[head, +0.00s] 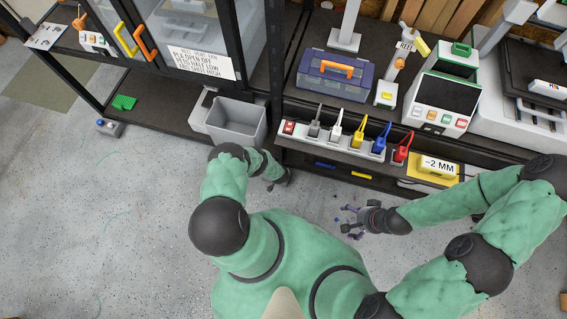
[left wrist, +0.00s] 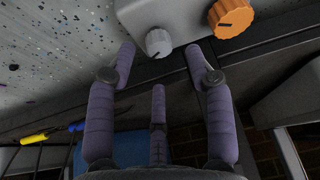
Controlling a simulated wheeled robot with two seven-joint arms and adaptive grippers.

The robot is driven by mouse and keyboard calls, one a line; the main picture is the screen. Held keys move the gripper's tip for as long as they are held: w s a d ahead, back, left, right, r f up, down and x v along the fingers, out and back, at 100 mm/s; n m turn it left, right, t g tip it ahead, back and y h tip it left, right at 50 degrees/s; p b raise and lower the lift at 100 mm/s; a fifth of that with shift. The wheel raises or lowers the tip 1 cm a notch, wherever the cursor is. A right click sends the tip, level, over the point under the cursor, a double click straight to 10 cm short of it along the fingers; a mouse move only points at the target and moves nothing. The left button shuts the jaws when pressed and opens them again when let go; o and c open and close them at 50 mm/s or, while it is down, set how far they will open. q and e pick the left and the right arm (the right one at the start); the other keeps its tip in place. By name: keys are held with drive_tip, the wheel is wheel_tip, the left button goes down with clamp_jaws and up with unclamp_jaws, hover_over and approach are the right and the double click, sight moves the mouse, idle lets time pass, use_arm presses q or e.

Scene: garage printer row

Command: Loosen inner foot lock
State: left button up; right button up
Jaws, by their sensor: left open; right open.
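In the left wrist view, a light-grey knob (left wrist: 159,43) with a dark pointer line sits on a pale grey housing (left wrist: 172,14). A larger orange knob (left wrist: 231,17) sits right of it on the same housing. I cannot tell from a label which is the inner foot lock. My left gripper (left wrist: 161,54) is open, its purple fingers either side of the grey knob, with no clear contact. In the head view the left gripper is at the rack's front edge, its fingertips hidden. My right gripper (head: 349,222) is open and empty over the floor.
A grey bin (head: 236,122) stands on the lower shelf just beyond my left arm. A power strip (head: 335,146) with coloured plugs runs along the rack's front edge. A yellow block marked -2 MM (head: 437,168) lies right of it. The floor (head: 100,220) at left is clear.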

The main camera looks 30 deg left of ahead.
use_arm(q)
drive_tip(key=shift+b+x, duration=1.1)
drive_tip(key=shift+x, duration=0.85)
drive_tip(key=shift+c, duration=0.3)
drive_tip(key=c, duration=0.9)
drive_tip(key=shift+w+r, duration=0.1)
clamp_jaws()
